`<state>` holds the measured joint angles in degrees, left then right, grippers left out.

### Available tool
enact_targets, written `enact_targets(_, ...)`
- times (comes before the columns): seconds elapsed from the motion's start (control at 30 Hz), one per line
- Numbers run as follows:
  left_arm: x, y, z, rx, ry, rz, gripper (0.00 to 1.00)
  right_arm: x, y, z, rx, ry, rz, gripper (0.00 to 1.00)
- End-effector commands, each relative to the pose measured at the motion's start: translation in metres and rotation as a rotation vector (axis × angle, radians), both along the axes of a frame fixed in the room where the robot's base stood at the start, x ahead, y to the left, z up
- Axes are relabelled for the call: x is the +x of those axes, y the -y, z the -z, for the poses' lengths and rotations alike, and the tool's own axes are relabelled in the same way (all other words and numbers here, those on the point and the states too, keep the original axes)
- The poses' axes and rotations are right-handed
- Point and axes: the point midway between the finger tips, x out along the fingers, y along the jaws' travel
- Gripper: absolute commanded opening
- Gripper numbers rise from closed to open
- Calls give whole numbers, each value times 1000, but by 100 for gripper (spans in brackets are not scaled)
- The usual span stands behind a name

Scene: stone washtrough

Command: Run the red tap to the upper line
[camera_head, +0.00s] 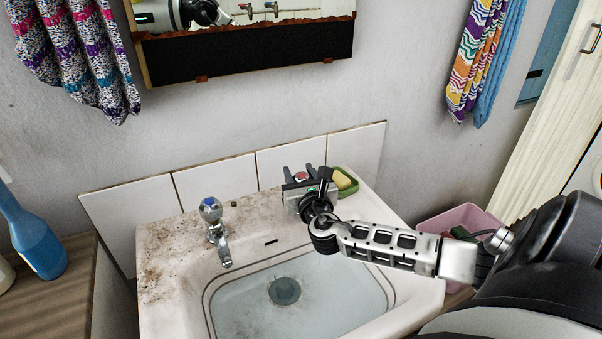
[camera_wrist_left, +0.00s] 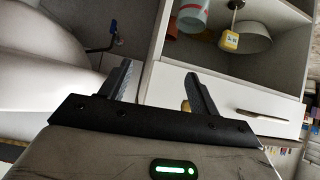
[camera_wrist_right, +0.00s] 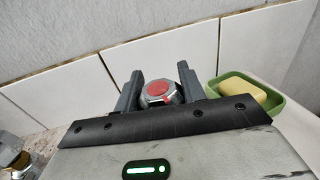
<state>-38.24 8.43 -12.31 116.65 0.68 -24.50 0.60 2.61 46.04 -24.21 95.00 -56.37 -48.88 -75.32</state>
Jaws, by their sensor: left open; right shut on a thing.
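The red tap (camera_head: 301,176), with a red disc on its chrome knob, stands at the back right of the white basin (camera_head: 165,245). It also shows in the right wrist view (camera_wrist_right: 159,91). My right gripper (camera_head: 299,182) is shut on its knob, one finger on each side. The spout and any stream are hidden behind my right wrist. Pale bluish water seems to lie in the basin over the round drain (camera_head: 284,291). Thin dark lines run around the inner wall. My left gripper (camera_wrist_left: 160,80) is open and empty, away from the basin.
The blue-marked tap (camera_head: 211,215) stands left of the red one. A green soap dish (camera_head: 348,189) with yellow soap is close on the right of my right gripper. A blue bottle (camera_head: 32,238) stands far left. A pink tub (camera_head: 458,219) is right of the basin.

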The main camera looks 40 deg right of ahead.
Motion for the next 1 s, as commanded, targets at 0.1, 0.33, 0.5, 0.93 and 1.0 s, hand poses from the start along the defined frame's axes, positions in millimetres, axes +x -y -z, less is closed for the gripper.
enact_targets(0.1, 0, 0, 7, 0, -2, 0, 62, 0, 0, 3, -5, -4, -87, 17)
enact_targets(0.33, 1, 1, 18, -5, -2, 4, 62, 1, -3, 5, -4, -2, -229, 17)
enact_targets(0.5, 6, 4, 14, -25, 24, 4, 62, 1, -5, 4, -1, -2, -298, 17)
enact_targets(0.93, 6, 7, 12, -47, 28, -3, 62, 2, -6, 0, 2, 0, -339, 17)
enact_targets(1.0, 6, 7, 12, -50, 27, -6, 62, 2, -6, 0, 2, 0, -339, 17)
